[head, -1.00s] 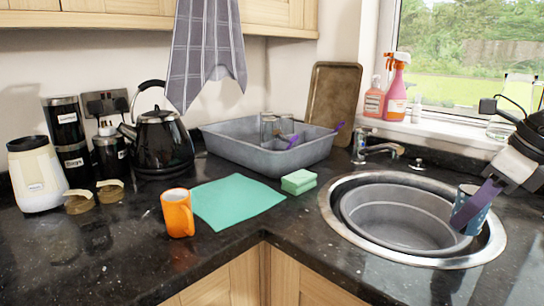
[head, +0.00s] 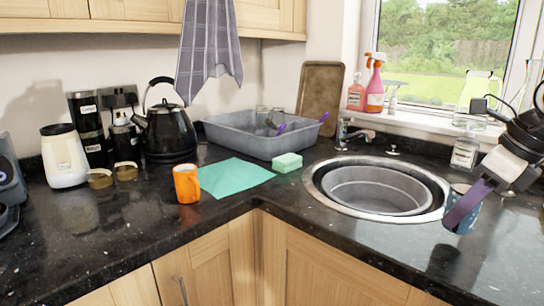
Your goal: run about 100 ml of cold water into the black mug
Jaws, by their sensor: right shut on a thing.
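No black mug shows in the head view. My right gripper (head: 463,210), with a purple finger, is shut on a blue mug with a pale pattern (head: 473,219). The mug is roughly upright at the right edge of the sink; the finger hides part of it, and its inside does not show. The round metal sink (head: 314,179) holds a grey basin (head: 375,192). The chrome tap (head: 343,133) stands behind the sink's left side, and no water is seen running. An orange mug (head: 186,184) stands on the counter. My left gripper is out of view.
A green cloth (head: 235,176) and sponge (head: 288,162) lie left of the sink. A grey tub (head: 240,140) with glasses stands behind them, beside a black kettle (head: 167,130). Spray bottles (head: 374,85) stand on the sill. The front left counter is clear.

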